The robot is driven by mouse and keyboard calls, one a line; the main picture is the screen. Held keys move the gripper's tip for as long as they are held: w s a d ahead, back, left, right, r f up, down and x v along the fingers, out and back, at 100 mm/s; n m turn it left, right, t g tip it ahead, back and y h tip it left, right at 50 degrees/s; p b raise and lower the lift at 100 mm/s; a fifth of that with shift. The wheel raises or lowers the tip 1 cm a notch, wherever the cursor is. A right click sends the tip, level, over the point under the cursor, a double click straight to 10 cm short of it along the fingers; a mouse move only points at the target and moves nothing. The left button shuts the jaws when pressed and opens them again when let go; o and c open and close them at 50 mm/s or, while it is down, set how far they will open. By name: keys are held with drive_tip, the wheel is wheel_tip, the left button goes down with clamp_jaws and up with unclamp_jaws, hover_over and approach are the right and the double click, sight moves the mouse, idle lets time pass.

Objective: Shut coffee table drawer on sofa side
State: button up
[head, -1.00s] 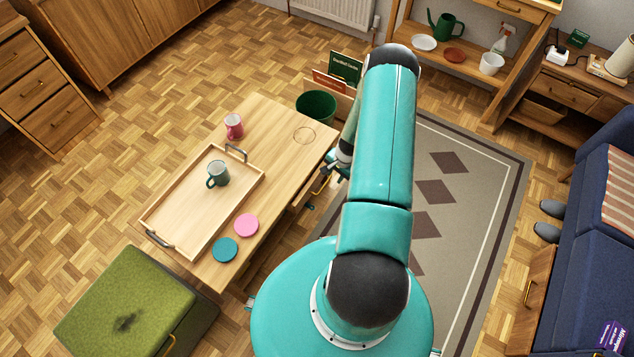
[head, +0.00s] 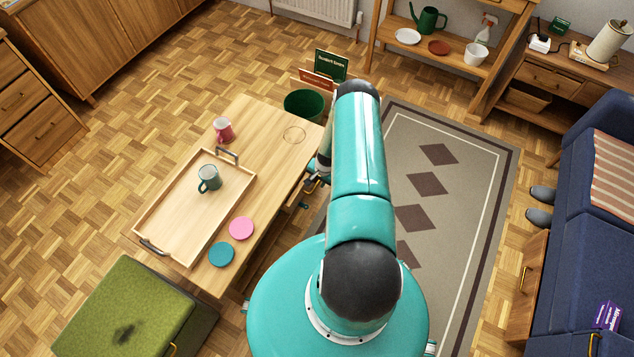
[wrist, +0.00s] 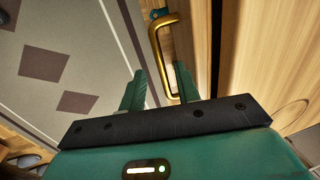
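The wooden coffee table (head: 268,150) stands left of my arm in the head view. Its drawer front (wrist: 188,32) shows in the wrist view as a light wood strip, with a dark gap between it and the tabletop (wrist: 268,50). I cannot tell how far the drawer stands out. A brass loop handle (wrist: 157,40) is on this front. My gripper (wrist: 159,70) is open, with its fingers pointing at the handle. The handle's lower end shows between the fingers, close to the right one; contact is unclear. In the head view my arm mostly hides the gripper and drawer.
A patterned rug (head: 455,215) lies between table and blue sofa (head: 585,230). A green bin (head: 304,104) stands beyond.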

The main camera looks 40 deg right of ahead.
drive_tip(key=shift+w+a+f, duration=0.1)
drive_tip(key=shift+w+f, duration=0.05)
drive_tip(key=shift+f, duration=0.4)
drive_tip(key=shift+w+f, duration=0.1)
drive_tip(key=shift+f, duration=0.45)
clamp_jaws()
drive_tip(key=shift+w, duration=0.1)
drive_tip(key=shift+w+a+r, duration=0.1)
drive_tip(key=shift+w+a, duration=0.25)
drive_tip(key=shift+w, duration=0.55)
drive_tip(key=shift+w+a, duration=0.3)
drive_tip(key=shift+w, duration=0.6)
unclamp_jaws()
drive_tip(key=shift+w, duration=0.1)
